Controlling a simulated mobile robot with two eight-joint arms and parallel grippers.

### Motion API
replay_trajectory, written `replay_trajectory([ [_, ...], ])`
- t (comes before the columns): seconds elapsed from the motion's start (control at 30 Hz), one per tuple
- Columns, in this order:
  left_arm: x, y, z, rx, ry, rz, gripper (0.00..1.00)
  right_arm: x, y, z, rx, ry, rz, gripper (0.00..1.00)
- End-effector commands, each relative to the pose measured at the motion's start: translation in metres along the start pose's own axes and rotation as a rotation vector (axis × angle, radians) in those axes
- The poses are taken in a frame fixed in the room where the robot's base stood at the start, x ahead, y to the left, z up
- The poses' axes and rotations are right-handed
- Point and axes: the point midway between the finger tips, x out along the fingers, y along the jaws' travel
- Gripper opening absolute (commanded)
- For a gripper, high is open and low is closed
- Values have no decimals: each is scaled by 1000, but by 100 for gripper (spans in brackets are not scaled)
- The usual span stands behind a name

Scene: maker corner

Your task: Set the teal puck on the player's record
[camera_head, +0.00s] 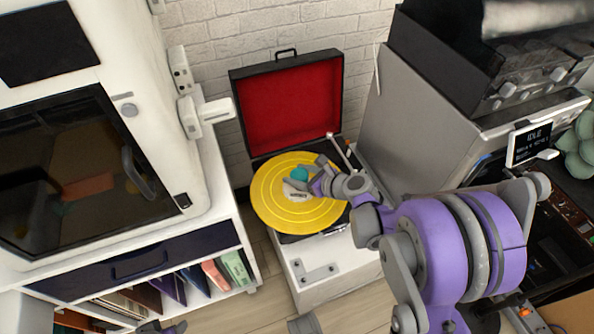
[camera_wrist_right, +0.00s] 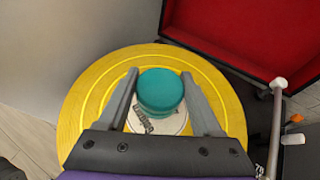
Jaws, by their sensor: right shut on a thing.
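The teal puck (camera_wrist_right: 161,88) sits between the two fingers of my right gripper (camera_wrist_right: 160,75), which is shut on it. In the head view, the puck (camera_head: 300,174) and the right gripper (camera_head: 309,184) are over the middle of the yellow record (camera_head: 275,212). The record lies on the player (camera_head: 286,239), and its pale label (camera_wrist_right: 172,124) shows beneath the puck. I cannot tell whether the puck touches the record.
The player's red-lined lid (camera_head: 292,102) stands open behind the record. The tonearm (camera_wrist_right: 277,120) is on the record's right side. A white cabinet (camera_head: 206,170) stands at left and a grey machine (camera_head: 420,130) at right, with wooden floor between.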

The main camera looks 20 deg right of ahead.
Motion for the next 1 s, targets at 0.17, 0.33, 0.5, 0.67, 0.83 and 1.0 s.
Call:
replay_trajectory([
  [0.17, 18, 0, 5, 0, -6, 0, 50, 11, 0, -20, 1, 1, -1, 0],
  [0.33, 24, 0, 6, 0, -7, 0, 50, 15, 0, -26, 1, 0, -1, 0],
  [0.5, 24, 0, 6, 0, -7, 0, 50, 14, 0, -26, 1, -1, -1, 0],
  [0.67, 24, 0, 6, 0, -7, 0, 50, 14, 0, -26, 1, -1, -1, 0],
  [0.83, 24, 0, 6, 0, -7, 0, 50, 14, 0, -26, 1, -1, -1, 0],
  [1.0, 25, 0, 6, 0, -7, 0, 50, 14, 0, -27, 1, -1, -1, 0],
])
